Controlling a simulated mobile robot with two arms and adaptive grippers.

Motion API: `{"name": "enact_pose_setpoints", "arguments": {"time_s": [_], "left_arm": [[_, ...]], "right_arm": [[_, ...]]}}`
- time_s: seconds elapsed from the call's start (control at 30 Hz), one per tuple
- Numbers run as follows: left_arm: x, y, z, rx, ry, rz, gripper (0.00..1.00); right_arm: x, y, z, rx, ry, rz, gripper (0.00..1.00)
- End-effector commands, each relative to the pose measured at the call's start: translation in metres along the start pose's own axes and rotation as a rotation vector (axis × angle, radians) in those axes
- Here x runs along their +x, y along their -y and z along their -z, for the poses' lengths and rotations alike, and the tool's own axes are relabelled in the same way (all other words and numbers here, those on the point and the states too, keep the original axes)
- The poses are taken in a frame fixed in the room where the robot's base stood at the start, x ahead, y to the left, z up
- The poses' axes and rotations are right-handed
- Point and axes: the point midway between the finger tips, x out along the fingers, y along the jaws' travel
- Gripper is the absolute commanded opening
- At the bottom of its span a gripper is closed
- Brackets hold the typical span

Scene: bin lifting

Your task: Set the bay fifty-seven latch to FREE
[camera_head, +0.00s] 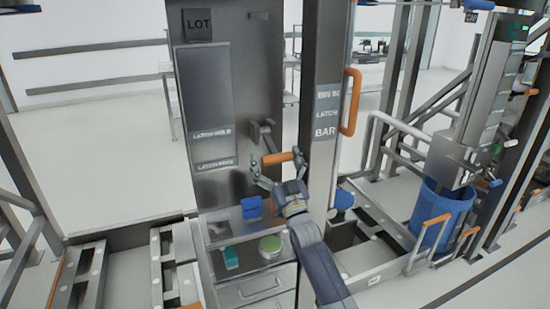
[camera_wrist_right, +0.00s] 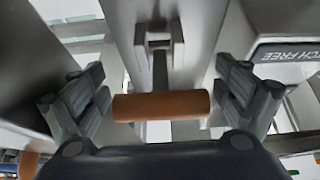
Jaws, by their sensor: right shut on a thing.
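The latch has a grey lever (camera_head: 266,136) on the dark steel panel, ending in an orange handle (camera_head: 277,158). In the right wrist view the orange handle (camera_wrist_right: 162,106) lies crosswise below its grey bracket (camera_wrist_right: 158,38). The fingers also show in the right wrist view (camera_wrist_right: 165,106). My left gripper is not in view.
A post right of the panel bears a LATCH BAR sign (camera_head: 326,114) and an orange grab handle (camera_head: 351,101). A blue bin (camera_head: 441,214) stands at the right.

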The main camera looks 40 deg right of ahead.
Motion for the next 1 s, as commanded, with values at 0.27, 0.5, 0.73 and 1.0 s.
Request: {"name": "enact_pose_setpoints", "arguments": {"time_s": [0.27,0.5,0.73,1.0], "left_arm": [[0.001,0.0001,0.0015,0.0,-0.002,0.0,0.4],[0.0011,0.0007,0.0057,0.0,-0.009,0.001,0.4],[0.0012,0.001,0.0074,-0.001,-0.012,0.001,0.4],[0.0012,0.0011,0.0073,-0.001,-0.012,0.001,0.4]], "right_arm": [[-0.0014,0.0005,-0.0068,0.0,0.014,0.0,0.49],[-0.0014,0.0005,-0.007,0.001,0.014,0.0,0.49],[-0.0014,0.0005,-0.0071,0.001,0.014,0.0,0.49],[-0.0014,0.0005,-0.0071,0.001,0.014,0.0,0.49]]}}
